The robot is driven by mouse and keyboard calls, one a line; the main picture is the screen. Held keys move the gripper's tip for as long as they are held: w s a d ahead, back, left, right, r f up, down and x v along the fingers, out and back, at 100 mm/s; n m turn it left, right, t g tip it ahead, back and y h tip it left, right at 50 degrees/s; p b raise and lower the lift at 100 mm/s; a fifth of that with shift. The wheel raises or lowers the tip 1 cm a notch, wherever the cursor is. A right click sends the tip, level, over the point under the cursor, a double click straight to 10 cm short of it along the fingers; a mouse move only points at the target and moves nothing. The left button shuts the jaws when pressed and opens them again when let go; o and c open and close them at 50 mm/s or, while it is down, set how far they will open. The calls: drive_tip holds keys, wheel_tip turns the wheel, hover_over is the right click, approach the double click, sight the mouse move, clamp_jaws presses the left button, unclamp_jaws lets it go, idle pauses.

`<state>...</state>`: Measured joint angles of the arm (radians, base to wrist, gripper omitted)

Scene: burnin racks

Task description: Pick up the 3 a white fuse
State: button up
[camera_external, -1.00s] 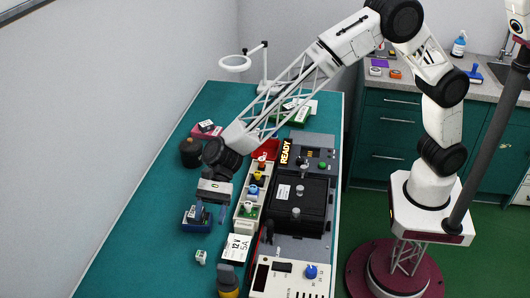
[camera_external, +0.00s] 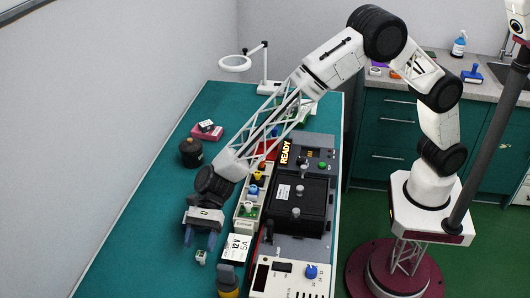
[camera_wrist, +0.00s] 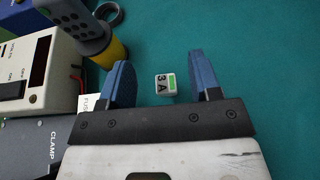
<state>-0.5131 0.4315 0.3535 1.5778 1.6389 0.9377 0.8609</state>
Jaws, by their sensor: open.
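A small white fuse (camera_wrist: 166,85) marked "3 A" with a green patch lies on the green mat. In the wrist view it sits in the gap between the two blue fingers of my gripper (camera_wrist: 159,68), closer to the left finger. My gripper is open and empty. In the external view the white fuse (camera_external: 201,257) is just below my gripper (camera_external: 200,241), near the front of the bench. I cannot tell how high the fingers are above the mat.
A grey and yellow tool (camera_external: 228,280) stands right of the fuse, near a white "12 V 5A" card (camera_external: 236,248). A fuse rack (camera_external: 247,212), a black box (camera_external: 299,205) and a white panel with a blue knob (camera_external: 290,280) are further right.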

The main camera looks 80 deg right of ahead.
sight(200, 262)
drive_tip(key=shift+f, duration=1.05)
drive_tip(key=shift+f, duration=0.15)
drive_tip(key=shift+f, duration=0.25)
wheel_tip(200, 262, down, 3)
drive_tip(key=shift+a+f, duration=0.1)
drive_tip(key=shift+a, duration=0.55)
drive_tip(key=shift+x, duration=0.8)
drive_tip(key=shift+c, duration=0.4)
drive_tip(key=c, duration=0.9)
